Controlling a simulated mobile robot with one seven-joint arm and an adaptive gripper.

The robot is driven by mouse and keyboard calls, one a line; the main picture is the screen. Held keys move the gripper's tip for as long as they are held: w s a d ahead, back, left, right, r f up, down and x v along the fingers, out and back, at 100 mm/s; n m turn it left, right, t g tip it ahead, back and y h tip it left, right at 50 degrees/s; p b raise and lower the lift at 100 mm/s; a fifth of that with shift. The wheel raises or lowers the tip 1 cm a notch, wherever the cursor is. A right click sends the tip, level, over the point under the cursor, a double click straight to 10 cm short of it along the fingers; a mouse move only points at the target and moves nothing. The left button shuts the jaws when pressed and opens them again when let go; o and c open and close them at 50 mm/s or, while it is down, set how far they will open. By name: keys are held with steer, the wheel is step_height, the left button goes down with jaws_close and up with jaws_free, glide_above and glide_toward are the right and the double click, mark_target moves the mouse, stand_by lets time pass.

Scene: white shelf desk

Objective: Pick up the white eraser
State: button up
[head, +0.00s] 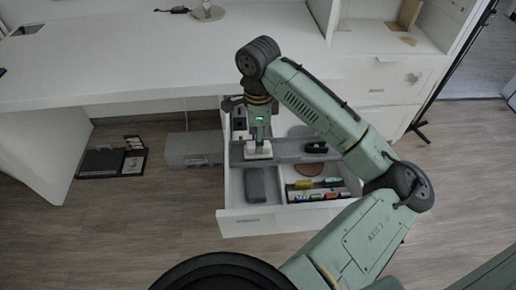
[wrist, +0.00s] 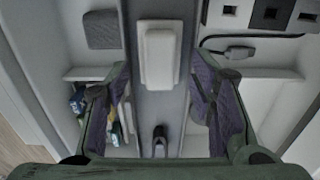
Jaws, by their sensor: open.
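The white eraser (head: 257,152) lies on a grey strip (head: 285,152) that crosses the open drawer. In the wrist view the eraser (wrist: 160,55) is a pale block with a raised top, its long side running along the strip. My gripper (head: 258,138) points down over the eraser in the head view and hides part of it. In the wrist view my gripper (wrist: 160,75) is open, one finger on each side of the strip. The eraser lies in line with the gap, mostly toward the picture's top. I see no finger touching it.
The white drawer (head: 250,222) holds a dark grey block (head: 262,185) and several small coloured items (head: 318,196). A black object (head: 316,147) lies on the strip's right part. The white desktop (head: 150,65) is behind the drawer.

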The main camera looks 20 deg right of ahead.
steer(key=shift+f, duration=1.15)
steer(key=shift+c, duration=0.6)
jaws_close()
